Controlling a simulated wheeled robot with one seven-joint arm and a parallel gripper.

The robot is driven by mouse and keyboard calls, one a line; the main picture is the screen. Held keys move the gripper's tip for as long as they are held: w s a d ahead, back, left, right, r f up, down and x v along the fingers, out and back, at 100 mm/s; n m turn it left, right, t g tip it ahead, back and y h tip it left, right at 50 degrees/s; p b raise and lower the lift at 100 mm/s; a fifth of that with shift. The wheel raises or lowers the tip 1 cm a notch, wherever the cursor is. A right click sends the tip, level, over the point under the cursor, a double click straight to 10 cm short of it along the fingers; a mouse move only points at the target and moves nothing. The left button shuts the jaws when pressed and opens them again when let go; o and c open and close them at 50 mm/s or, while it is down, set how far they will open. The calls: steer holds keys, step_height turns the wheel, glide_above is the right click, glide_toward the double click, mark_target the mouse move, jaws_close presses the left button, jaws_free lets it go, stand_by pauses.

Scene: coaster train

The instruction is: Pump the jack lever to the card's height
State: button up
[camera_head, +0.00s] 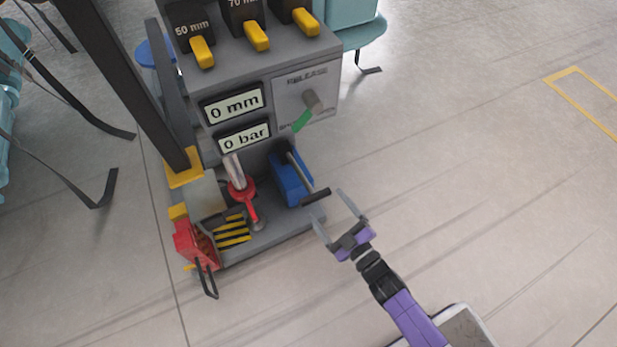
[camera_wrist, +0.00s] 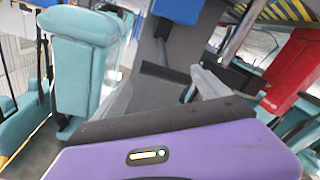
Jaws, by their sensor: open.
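My gripper (camera_head: 330,207) is open and empty, just right of the blue pump (camera_head: 289,178) at the machine's foot. The jack lever is a dark bar on the blue pump, with a black crosswise grip (camera_head: 315,195) at its end. The grip lies close to my open fingertips; whether they touch it I cannot tell. A red jack (camera_head: 241,187) stands left of the pump. The displays read 0 mm (camera_head: 234,104) and 0 bar (camera_head: 243,137). My open fingers also show in the wrist view (camera_wrist: 163,90).
A red box (camera_head: 195,245) stands lower left. Teal seats (camera_wrist: 82,60) are nearby. Floor at the right is clear.

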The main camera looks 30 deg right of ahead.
mark_target(307, 181)
steer(key=w+b, duration=0.1)
steer(key=w, duration=0.2)
steer(key=w+a+b, duration=0.1)
steer(key=w, duration=0.3)
steer(key=w+b, duration=0.1)
steer(key=w, duration=0.3)
steer(key=shift+a, duration=0.15)
